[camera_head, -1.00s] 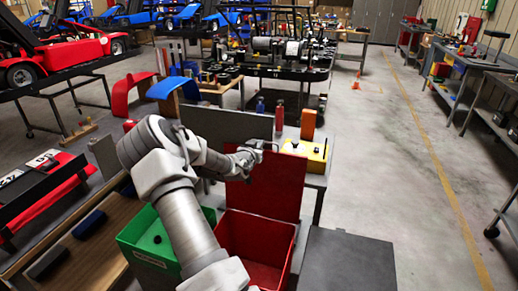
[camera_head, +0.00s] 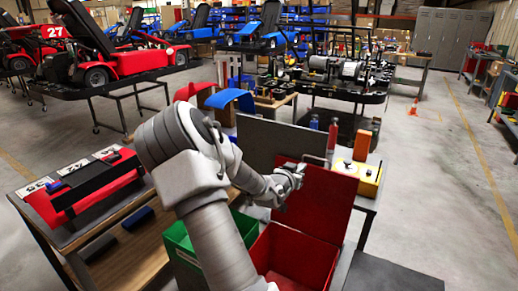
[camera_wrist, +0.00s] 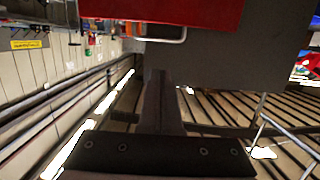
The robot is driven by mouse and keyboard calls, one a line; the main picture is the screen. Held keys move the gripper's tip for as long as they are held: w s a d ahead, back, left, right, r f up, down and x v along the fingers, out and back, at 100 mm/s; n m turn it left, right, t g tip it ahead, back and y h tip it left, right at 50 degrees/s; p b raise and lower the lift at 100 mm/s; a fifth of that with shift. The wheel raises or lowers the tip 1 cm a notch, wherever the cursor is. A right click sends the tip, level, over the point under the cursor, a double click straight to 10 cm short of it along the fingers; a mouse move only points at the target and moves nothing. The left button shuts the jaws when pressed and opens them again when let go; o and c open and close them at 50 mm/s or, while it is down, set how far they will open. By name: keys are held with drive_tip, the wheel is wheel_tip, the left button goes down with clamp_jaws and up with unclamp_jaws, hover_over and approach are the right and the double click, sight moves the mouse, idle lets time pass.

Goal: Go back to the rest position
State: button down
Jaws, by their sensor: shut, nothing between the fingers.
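My gripper (camera_head: 291,179) is shut and empty. Contact with the lid cannot be told. In the wrist view my shut fingers (camera_wrist: 163,78) point toward a dark grey panel, with the red lid (camera_wrist: 165,14) and handle (camera_wrist: 166,38) at the top. My arm reaches up from the bottom of the head view and hides part of the bench.
The red box (camera_head: 290,262) stands beside a green bin (camera_head: 180,240). A dark grey panel (camera_head: 255,140) stands behind the lid. A yellow box (camera_head: 368,180) is to the right. Karts on stands (camera_head: 110,65) fill the back left. The floor at right (camera_head: 440,180) is clear.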

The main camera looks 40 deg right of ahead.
drive_tip(key=a+r+n+t+y, duration=0.15)
drive_tip(key=a+y, duration=0.25)
drive_tip(key=a, duration=0.6)
drive_tip(key=a+r+n+y, duration=0.2)
drive_tip(key=a+r+y, duration=0.15)
drive_tip(key=a, duration=0.65)
drive_tip(key=a+r+n+t+y, duration=0.1)
drive_tip(key=a+n+y, duration=0.1)
drive_tip(key=a+y, duration=0.5)
drive_tip(key=s+a+r+n+g, duration=0.1)
drive_tip(key=s+a+r+n, duration=0.2)
drive_tip(key=s+a, duration=0.5)
drive_tip(key=s+a+r+n+g, duration=0.2)
drive_tip(key=s+a+n, duration=0.3)
drive_tip(key=s+a, duration=0.4)
drive_tip(key=s+r, duration=0.1)
drive_tip(key=s, duration=0.2)
drive_tip(key=shift+s, duration=0.4)
drive_tip(key=shift+d, duration=0.25)
